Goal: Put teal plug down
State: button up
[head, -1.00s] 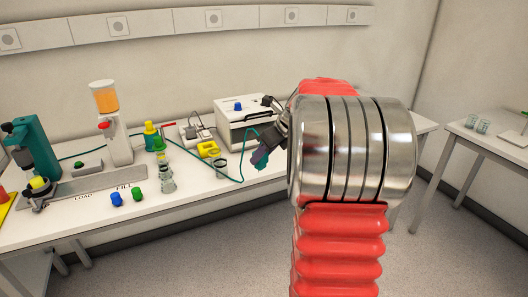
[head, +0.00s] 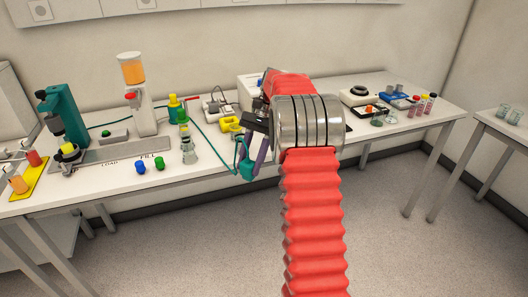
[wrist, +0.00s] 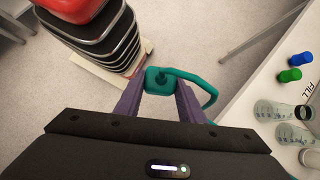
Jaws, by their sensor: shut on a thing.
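The teal plug (wrist: 157,79) is between the purple fingertips of my gripper (wrist: 157,92) in the wrist view, and its teal cable (wrist: 208,90) loops off to the right. In the head view my gripper (head: 254,166) is shut on the plug (head: 246,169), pointing down near the front edge of the long table (head: 110,193). In the wrist view the plug is over the floor, beside the table edge. The teal cable runs back across the table in the head view. My red arm partly hides the area behind the gripper.
A blue cap (head: 141,167) and a green cap (head: 159,162) lie near the front edge. A glass flask (head: 189,152) stands close to the left of my gripper. A yellow block (head: 230,124) and a grey socket box (head: 215,107) are behind. Sample vials (head: 422,105) stand at the far right.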

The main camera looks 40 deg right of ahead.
jog(key=w+a+f+n+g+h, duration=0.1)
jog(key=a+f+n+h, duration=0.1)
jog(key=a, duration=0.5)
jog(key=w+a+f+n+g+h, duration=0.1)
jog(key=a+f+n+h, duration=0.1)
jog(key=a+f+n, duration=0.3)
jog(key=w+a+f+n+g+h, duration=0.1)
jog(key=a+f+n+g+h, duration=0.1)
jog(key=a+n, duration=0.4)
jog(key=a+f, duration=0.1)
jog(key=a, duration=0.3)
jog(key=shift+f+n, duration=0.3)
jog(key=shift+s, duration=0.1)
